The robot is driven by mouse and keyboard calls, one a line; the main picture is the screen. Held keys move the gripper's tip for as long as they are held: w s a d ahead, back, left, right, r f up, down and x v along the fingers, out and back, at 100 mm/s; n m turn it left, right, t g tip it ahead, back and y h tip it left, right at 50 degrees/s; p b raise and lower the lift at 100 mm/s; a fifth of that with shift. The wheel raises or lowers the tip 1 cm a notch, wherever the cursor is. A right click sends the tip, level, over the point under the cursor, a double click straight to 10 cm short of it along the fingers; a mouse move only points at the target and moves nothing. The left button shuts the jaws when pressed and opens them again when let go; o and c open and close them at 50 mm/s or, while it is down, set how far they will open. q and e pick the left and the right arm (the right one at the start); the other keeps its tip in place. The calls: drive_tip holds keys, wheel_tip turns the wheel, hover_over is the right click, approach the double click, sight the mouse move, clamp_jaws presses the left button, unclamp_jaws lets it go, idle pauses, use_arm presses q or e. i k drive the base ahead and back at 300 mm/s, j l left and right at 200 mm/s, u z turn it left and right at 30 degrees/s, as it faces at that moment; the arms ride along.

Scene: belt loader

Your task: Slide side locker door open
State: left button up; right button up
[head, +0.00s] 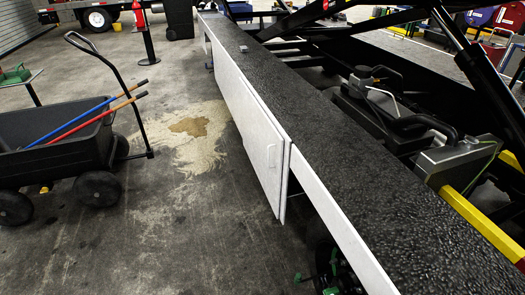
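The white side locker door (250,122) hangs upright along the left side of the belt loader, below its dark textured top deck. A slim white vertical handle (271,156) sits near the door's near edge. The door stands slightly proud of the white side rail (335,222) that continues toward me. Below that rail, nearer than the door's edge, is a dark gap. Neither of my grippers shows in the head view, and nothing is seen touching the door or handle.
A black wagon (62,143) with red and blue long-handled tools stands on the left. A pale spill with a brown patch (190,127) lies on the floor between. Dark equipment with green parts (333,265) sits low under the near rail. Floor beside the door is clear.

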sight(264, 144)
drive_tip(key=i+j, duration=0.8)
drive_tip(key=i+j+z, duration=0.1)
drive_tip(key=z, duration=0.3)
drive_tip(key=j+z, duration=0.1)
drive_tip(key=z, duration=0.3)
drive_tip(key=i+j+z, duration=0.1)
drive_tip(key=z, duration=0.85)
